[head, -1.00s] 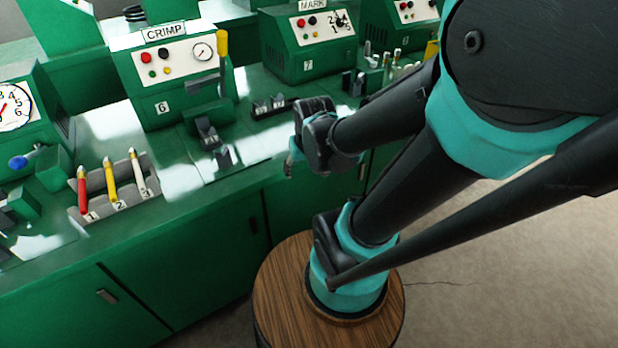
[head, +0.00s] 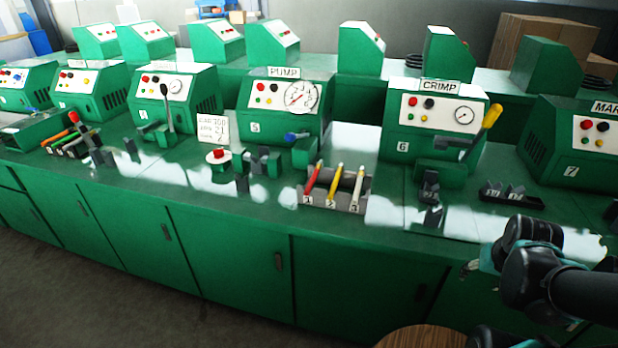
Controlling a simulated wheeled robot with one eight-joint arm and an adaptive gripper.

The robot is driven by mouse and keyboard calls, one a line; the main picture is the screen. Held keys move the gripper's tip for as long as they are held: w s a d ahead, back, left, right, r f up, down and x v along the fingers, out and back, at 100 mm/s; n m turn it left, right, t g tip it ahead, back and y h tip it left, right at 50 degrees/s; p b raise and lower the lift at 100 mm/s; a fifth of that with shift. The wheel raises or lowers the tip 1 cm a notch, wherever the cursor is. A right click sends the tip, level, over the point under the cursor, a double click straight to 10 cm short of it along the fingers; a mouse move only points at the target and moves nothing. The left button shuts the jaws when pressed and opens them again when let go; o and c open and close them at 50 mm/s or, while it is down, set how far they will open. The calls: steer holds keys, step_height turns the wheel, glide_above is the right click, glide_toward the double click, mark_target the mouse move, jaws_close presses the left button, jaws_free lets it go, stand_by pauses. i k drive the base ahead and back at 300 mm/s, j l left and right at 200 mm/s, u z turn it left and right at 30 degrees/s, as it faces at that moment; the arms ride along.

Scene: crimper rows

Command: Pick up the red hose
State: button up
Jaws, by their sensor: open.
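A red hose (head: 313,182) stands tilted in slot 1 of a small grey rack (head: 352,207) on the green bench, in front of the PUMP machine. A yellow hose (head: 334,185) is beside it in slot 2 and a white hose (head: 357,187) in slot 3. My gripper (head: 472,267) is at the lower right, in front of the bench edge and well to the right of the rack. It is small and partly hidden by my dark wrist, but it is open, with no hose in it.
The CRIMP machine (head: 430,130) with a yellow-handled lever (head: 490,118) stands right of the rack. The PUMP machine (head: 285,108) is behind it. A second rack of coloured hoses (head: 68,143) is at far left. Floor (head: 130,300) in front is clear.

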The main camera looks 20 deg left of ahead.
mark_target(318, 169)
steer(key=u, duration=1.15)
